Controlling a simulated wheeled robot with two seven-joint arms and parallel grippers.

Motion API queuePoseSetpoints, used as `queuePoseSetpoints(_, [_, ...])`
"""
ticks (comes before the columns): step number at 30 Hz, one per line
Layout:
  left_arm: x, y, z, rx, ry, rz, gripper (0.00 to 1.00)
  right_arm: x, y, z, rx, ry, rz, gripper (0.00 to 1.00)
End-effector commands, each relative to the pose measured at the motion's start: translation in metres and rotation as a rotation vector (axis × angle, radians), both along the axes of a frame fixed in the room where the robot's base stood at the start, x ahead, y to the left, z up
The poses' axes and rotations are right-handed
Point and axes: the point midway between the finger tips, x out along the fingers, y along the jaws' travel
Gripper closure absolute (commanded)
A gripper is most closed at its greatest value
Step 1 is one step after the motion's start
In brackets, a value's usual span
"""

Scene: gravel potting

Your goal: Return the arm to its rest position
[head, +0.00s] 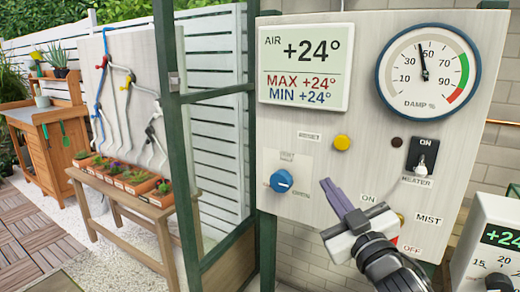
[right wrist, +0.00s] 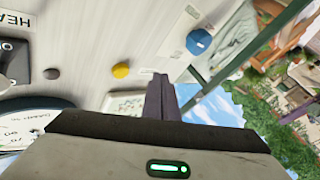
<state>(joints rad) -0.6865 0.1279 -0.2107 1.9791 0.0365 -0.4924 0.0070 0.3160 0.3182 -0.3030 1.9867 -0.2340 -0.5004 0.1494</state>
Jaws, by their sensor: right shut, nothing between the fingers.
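My right gripper (head: 327,186) comes in from the lower right in the head view. Its dark fingers are together with nothing between them, pointing up and left in front of the white control panel (head: 300,150). In the right wrist view the closed fingers (right wrist: 160,92) stand out in front of the panel face, apart from the yellow button (right wrist: 121,71) and blue knob (right wrist: 199,41). My gripper body hides part of the MIST switch area, between the ON and OFF labels. My left gripper is not in view.
The panel carries an air display (head: 305,66), a damp dial (head: 427,70) and a heater switch (head: 422,154). A smaller thermostat box (head: 487,245) stands at lower right. A green post (head: 178,140) is left of the panel. Beyond it is a wooden bench (head: 125,192) with potted plants.

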Motion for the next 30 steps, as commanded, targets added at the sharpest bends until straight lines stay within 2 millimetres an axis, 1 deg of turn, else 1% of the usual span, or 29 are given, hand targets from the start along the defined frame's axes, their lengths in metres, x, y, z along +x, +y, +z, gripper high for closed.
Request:
queuePoseSetpoints(1, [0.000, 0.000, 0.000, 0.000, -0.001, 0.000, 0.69, -0.006, 0.002, -0.039, 0.017, 0.073, 0.004, 1.00])
queuePoseSetpoints(2, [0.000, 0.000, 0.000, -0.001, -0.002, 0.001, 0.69, -0.011, 0.002, -0.061, 0.028, 0.114, 0.007, 1.00])
queuePoseSetpoints(3, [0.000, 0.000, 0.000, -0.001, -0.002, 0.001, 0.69, -0.019, 0.004, -0.091, 0.045, 0.171, 0.011, 1.00])
queuePoseSetpoints(5, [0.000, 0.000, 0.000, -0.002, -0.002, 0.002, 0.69, -0.034, 0.006, -0.136, 0.068, 0.257, 0.014, 1.00])
queuePoseSetpoints(6, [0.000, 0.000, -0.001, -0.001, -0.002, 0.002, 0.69, -0.046, 0.007, -0.164, 0.084, 0.313, 0.017, 1.00])
queuePoseSetpoints(8, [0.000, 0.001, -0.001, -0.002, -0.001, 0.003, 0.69, -0.067, 0.009, -0.205, 0.110, 0.398, 0.017, 1.00])
queuePoseSetpoints(9, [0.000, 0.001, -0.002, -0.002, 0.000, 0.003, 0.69, -0.083, 0.010, -0.232, 0.125, 0.453, 0.016, 1.00])
queuePoseSetpoints(11, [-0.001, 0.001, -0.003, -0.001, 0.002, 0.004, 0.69, -0.109, 0.012, -0.270, 0.150, 0.537, 0.013, 1.00])
queuePoseSetpoints(12, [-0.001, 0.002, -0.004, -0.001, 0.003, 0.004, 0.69, -0.128, 0.013, -0.294, 0.167, 0.593, 0.010, 1.00])
queuePoseSetpoints(14, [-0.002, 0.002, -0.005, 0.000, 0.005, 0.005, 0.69, -0.159, 0.016, -0.329, 0.193, 0.677, 0.005, 1.00])
queuePoseSetpoints(15, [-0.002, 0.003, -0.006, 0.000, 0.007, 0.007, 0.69, -0.180, 0.017, -0.350, 0.209, 0.730, 0.000, 1.00])
queuePoseSetpoints(17, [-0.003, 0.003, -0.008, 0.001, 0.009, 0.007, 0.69, -0.212, 0.018, -0.377, 0.232, 0.806, -0.009, 1.00])
queuePoseSetpoints(18, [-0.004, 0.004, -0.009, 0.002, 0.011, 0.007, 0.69, -0.232, 0.019, -0.393, 0.248, 0.851, -0.014, 1.00])
queuePoseSetpoints(19, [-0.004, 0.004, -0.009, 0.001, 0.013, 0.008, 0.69, -0.246, 0.020, -0.403, 0.257, 0.883, -0.019, 1.00])
queuePoseSetpoints(21, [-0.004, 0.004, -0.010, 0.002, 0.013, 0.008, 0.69, -0.276, 0.022, -0.422, 0.276, 0.944, -0.028, 1.00])
queuePoseSetpoints(24, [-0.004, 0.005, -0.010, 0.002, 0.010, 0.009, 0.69, -0.306, 0.023, -0.438, 0.296, 1.004, -0.039, 1.00])
queuePoseSetpoints(27, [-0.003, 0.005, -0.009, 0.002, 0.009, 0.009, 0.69, -0.320, 0.023, -0.446, 0.305, 1.033, -0.044, 1.00])
queuePoseSetpoints(30, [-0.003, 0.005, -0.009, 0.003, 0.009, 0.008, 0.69, -0.322, 0.024, -0.447, 0.306, 1.036, -0.045, 1.00])
